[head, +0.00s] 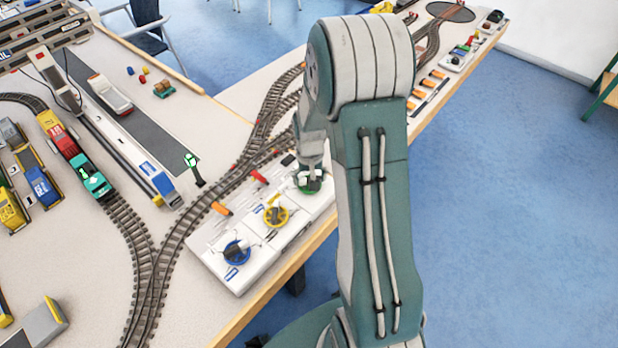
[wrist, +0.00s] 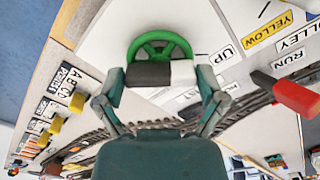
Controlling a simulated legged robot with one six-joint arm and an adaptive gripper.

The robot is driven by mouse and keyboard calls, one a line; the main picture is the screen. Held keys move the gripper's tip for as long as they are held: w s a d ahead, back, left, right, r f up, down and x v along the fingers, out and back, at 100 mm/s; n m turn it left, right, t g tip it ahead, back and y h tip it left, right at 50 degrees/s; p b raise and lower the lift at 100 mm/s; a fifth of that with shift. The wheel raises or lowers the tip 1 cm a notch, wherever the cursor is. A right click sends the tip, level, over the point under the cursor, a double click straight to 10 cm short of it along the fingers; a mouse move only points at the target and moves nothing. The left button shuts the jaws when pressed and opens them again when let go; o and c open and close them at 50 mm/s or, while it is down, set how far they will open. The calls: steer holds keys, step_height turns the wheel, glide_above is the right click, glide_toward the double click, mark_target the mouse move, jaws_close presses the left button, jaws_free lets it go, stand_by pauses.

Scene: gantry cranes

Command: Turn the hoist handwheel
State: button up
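The green handwheel (head: 311,186) is the farthest of three wheels on the white control panel.
The white panel (head: 216,264) also carries a yellow wheel (head: 275,214) and a blue wheel (head: 236,252). A red lever (wrist: 296,94) stands right of my gripper in the wrist view. Tracks (head: 172,255) run alongside the panel, and a toy train (head: 70,150) stands further left.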

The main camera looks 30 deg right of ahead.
steer(key=shift+f, duration=0.1)
steer(key=shift+m, duration=0.3)
steer(key=m, duration=0.4)
steer(key=shift+w+a+m, duration=0.1)
steer(key=shift+m, duration=2.4)
steer(key=o, duration=0.8)
